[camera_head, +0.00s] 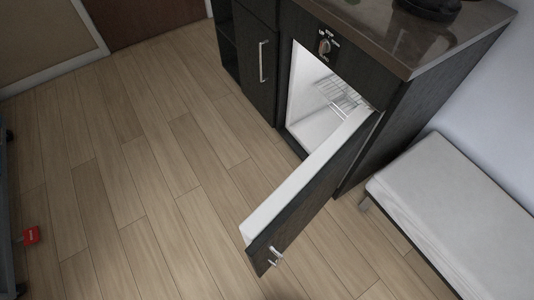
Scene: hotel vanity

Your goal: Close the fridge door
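The fridge door (311,190) stands wide open, swung out from the dark cabinet toward the front of the picture. Its outer face is dark and its inner side is white. A small metal handle (274,256) sits near its free end. The door's hinge side is at the right of the opening. The fridge interior (314,104) is white with a wire rack (341,93). My gripper is not in view.
The dark cabinet (393,136) has a brown countertop (395,35). A closed cabinet door with a handle (263,62) is left of the fridge. A light cushioned bench (458,205) stands at right, close to the cabinet. The wood floor (130,170) at left is mostly clear.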

